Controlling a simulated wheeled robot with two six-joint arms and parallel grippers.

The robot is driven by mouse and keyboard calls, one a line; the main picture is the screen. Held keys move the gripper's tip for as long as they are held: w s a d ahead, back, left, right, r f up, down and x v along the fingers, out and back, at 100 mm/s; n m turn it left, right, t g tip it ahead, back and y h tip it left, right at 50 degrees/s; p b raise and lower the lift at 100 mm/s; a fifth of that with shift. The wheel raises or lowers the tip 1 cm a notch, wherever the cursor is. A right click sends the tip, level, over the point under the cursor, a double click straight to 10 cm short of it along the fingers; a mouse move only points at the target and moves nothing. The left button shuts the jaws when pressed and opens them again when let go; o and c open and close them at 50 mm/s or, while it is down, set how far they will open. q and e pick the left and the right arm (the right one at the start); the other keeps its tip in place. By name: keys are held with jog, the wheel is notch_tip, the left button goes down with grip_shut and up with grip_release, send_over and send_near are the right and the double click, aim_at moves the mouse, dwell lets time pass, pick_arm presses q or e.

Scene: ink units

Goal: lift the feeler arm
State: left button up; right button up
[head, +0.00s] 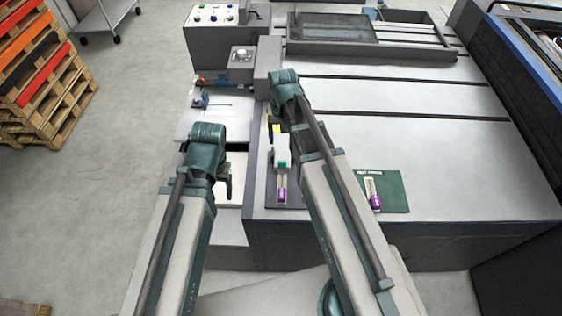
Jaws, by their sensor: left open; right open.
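A small blue and orange mechanism (207,80) sits at the front of the grey unit with a round knob (241,55), above a pale plate (213,117). It may include the feeler arm, but it is too small to tell. My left gripper (227,182) is open, low and in front of the plate, apart from the mechanism. My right gripper (272,112) is open, beside the unit's lower right, over the table's left edge; its fingers are largely hidden by its wrist.
A white and teal item with a purple label (281,170) lies on a dark mat. Another purple-labelled item (373,194) lies on a green mat (397,186). The grey table (450,150) is mostly clear. A control box (213,16) stands behind; pallets (40,75) are left.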

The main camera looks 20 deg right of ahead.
aim_at(282, 162)
notch_tip(282, 162, down, 13)
jog(key=b, duration=1.3)
jog(key=shift+f, duration=0.2)
jog(key=shift+r, duration=0.1)
jog(key=shift+c, duration=0.3)
grip_shut()
